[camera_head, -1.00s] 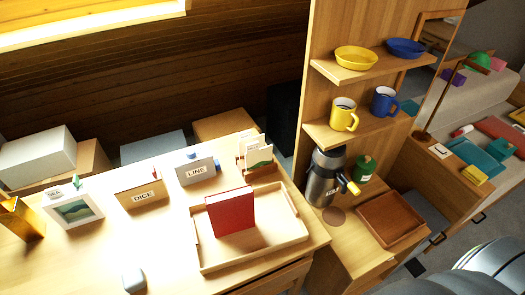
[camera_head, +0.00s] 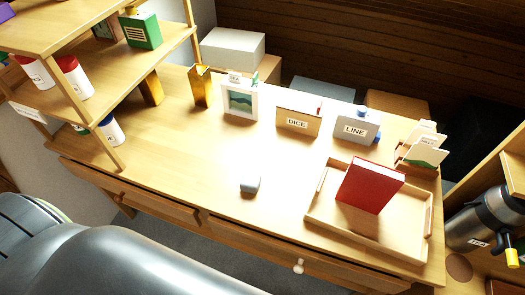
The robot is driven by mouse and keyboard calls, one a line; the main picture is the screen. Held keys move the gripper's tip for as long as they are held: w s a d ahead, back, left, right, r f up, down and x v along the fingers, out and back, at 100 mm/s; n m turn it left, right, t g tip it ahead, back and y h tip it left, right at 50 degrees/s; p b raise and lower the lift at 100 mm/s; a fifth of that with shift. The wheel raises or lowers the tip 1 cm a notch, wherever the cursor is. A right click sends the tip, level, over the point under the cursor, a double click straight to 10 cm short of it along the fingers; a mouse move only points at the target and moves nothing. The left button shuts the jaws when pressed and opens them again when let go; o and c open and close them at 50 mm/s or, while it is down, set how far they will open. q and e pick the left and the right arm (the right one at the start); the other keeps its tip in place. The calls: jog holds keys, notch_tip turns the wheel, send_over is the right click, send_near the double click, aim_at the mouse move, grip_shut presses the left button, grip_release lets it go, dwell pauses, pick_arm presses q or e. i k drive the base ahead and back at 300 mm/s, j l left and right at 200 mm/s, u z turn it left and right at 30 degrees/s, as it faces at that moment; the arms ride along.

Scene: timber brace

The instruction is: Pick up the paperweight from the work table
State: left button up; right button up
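A small grey-blue rounded block (camera_head: 250,185), which looks like the paperweight, sits on the bare middle of the wooden work table (camera_head: 190,160), near its front edge. It stands apart from the other things, left of the wooden tray. Neither of my grippers is in view. A large grey part of my own body fills the lower left of the picture, in front of the table.
A wooden tray (camera_head: 398,247) holding an upright red book (camera_head: 369,186) lies at right. Along the back stand a gold vase (camera_head: 201,87), a picture frame (camera_head: 240,99), a DICE box (camera_head: 297,121) and a LINE box (camera_head: 356,127). Shelves (camera_head: 103,140) rise at left.

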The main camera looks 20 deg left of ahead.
aim_at(250, 183)
jog(key=l+u, duration=0.35)
jog(key=k+l+u, duration=0.15)
jog(key=l+u, duration=0.25)
